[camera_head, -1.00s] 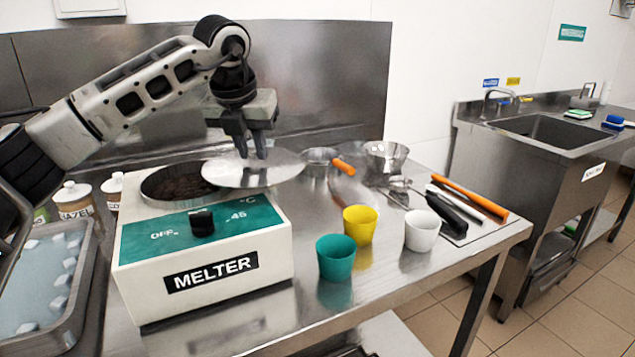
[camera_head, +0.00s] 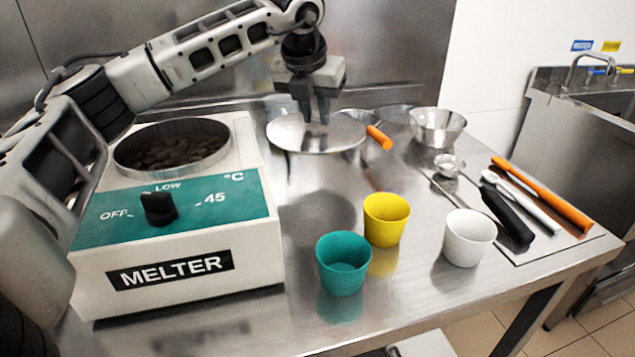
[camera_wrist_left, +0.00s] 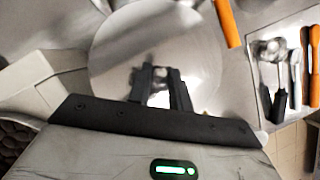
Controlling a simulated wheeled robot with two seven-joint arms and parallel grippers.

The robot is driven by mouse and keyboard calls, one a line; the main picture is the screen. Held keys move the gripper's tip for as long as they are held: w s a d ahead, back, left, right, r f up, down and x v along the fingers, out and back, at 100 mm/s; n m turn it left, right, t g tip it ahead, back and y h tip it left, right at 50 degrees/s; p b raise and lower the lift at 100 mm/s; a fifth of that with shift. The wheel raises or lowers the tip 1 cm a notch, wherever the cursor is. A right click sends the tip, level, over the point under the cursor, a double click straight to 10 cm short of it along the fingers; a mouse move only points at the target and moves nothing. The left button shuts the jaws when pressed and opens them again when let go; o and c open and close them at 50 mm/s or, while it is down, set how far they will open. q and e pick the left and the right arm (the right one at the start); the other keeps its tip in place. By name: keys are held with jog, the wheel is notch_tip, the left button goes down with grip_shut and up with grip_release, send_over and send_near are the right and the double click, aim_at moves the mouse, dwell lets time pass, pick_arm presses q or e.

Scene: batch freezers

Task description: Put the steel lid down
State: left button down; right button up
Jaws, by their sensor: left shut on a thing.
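The steel lid (camera_head: 290,135) is a round flat disc to the right of the melter. My left gripper (camera_head: 315,118) is shut on the knob at its middle and holds it roughly level, and a shadow on the table suggests that it is above the top. In the left wrist view the lid (camera_wrist_left: 120,45) spreads behind the two fingers of the gripper (camera_wrist_left: 162,85). The melter (camera_head: 180,245) has its round pot open, with dark brown pieces (camera_head: 175,150) inside. My right gripper is not in view.
A teal cup (camera_head: 342,262), a yellow cup (camera_head: 386,218) and a white cup (camera_head: 468,238) stand in front. A steel bowl (camera_head: 437,125) and an orange-handled pan (camera_head: 379,137) are behind and right. Spatulas (camera_head: 540,195) lie at right. Bare steel table (camera_head: 310,200) shows between melter and cups.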

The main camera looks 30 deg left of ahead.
aim_at(310, 135)
pick_arm(q)
notch_tip(310, 135, down, 10)
jog(key=shift+f, duration=0.15)
dwell(0.3)
jog(key=shift+f, duration=0.15)
jog(key=c, duration=1.3)
grip_release()
jog(key=v, duration=1.2)
jog(key=shift+s, duration=0.1)
